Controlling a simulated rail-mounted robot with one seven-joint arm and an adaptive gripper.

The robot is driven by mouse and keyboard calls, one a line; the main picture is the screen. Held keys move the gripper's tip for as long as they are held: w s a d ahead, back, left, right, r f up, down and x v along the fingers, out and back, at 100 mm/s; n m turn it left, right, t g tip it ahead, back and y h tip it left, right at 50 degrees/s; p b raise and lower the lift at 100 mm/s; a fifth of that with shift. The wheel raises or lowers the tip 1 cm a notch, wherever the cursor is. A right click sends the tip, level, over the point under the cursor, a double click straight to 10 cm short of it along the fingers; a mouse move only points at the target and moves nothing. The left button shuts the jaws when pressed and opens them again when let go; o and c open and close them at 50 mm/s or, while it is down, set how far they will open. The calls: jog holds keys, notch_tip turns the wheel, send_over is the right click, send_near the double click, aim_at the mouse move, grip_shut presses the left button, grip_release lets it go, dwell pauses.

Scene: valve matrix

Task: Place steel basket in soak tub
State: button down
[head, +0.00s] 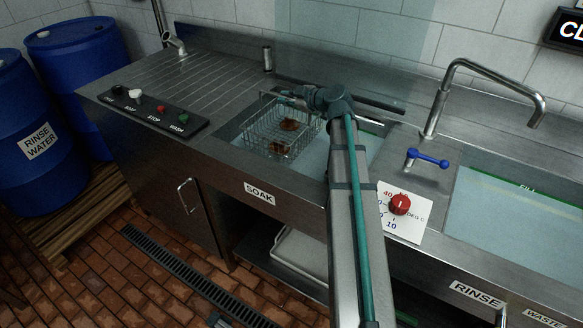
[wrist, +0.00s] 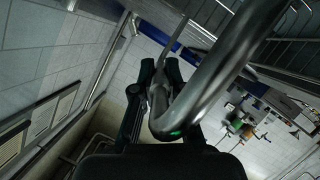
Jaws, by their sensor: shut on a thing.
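The steel wire basket (head: 268,129) shows in the head view over the left part of the soak tub (head: 229,132), with brown pieces inside it. I cannot tell whether its base touches the tub floor or hangs above it. My gripper (head: 291,97) is at the basket's upper back edge, shut on it. In the wrist view, my gripper's dark fingers (wrist: 159,78) close around a bent steel bar (wrist: 205,92) that looks like the basket handle. Basket wires (wrist: 285,55) show at the upper right there. My arm hides the middle of the tub.
A ribbed drainboard with a button panel (head: 139,112) lies left of the tub. To the right are a red temperature dial (head: 400,204), a blue lever valve (head: 428,159), a tall faucet (head: 441,94) and the water-filled rinse basin (head: 515,225). Blue barrels (head: 85,62) stand far left.

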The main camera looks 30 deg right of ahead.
aim_at(306, 130)
jog(key=shift+s+d+f, duration=0.1)
jog(key=shift+s+f, duration=0.25)
jog(key=shift+f, duration=0.35)
jog(key=shift+f+p, duration=0.45)
jog(key=shift+f, duration=4.45)
jog(key=shift+f+b, duration=0.2)
jog(key=shift+b, duration=0.1)
jog(key=c, duration=1.2)
grip_release()
jog(key=shift+r, duration=0.1)
jog(key=shift+r+p, duration=0.15)
jog(key=shift+p, duration=0.3)
jog(key=b+v, duration=0.2)
jog(key=v, duration=1)
